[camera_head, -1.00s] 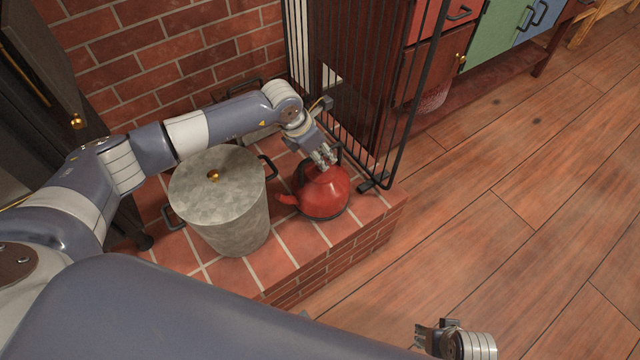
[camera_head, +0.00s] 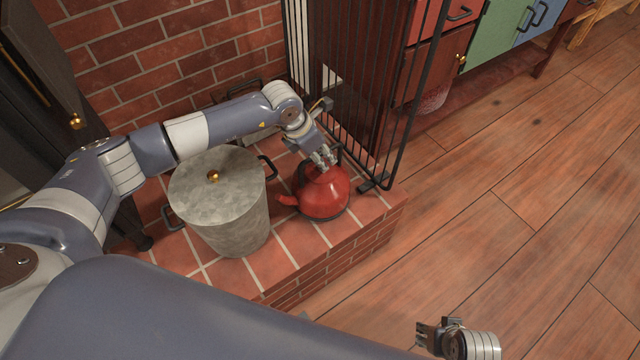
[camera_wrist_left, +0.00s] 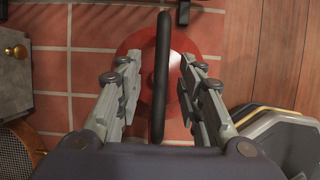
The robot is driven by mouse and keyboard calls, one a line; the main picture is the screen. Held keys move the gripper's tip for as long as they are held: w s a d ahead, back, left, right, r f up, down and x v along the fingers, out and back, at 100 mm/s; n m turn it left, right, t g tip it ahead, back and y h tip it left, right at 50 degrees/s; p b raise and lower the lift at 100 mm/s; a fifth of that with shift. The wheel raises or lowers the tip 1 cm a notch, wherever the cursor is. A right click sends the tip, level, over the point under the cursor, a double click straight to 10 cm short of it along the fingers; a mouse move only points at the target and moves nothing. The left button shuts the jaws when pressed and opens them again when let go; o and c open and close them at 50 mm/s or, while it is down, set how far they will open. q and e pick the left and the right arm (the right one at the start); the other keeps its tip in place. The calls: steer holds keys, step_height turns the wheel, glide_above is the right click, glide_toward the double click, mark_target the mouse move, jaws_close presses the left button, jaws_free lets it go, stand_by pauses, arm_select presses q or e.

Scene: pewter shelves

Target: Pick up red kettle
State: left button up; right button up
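The red kettle (camera_head: 322,195) stands upright on the brick ledge, right of the big pot, with its spout pointing left. My left gripper (camera_head: 325,160) is right at its top, reaching over the pot. In the left wrist view, the kettle's black handle (camera_wrist_left: 161,70) runs between my left gripper's two open fingers (camera_wrist_left: 158,92), with a gap visible on each side. The red body (camera_wrist_left: 140,48) lies below, partly hidden by handle and fingers. My right gripper (camera_head: 425,337) is far from the kettle, low over the wooden floor, and looks open and empty.
A grey lidded pot (camera_head: 235,222) with a brass knob stands close left of the kettle, under my left arm. A black metal screen (camera_head: 400,110) rises just behind and right of it. The tiled ledge (camera_head: 290,262) ends in front; the floor at right is clear.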

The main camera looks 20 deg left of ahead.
stand_by(0.4)
arm_select(q)
steer(key=shift+c, duration=0.6)
jaws_close()
steer(key=shift+w+r, duration=0.1)
steer(key=shift+w, duration=0.05)
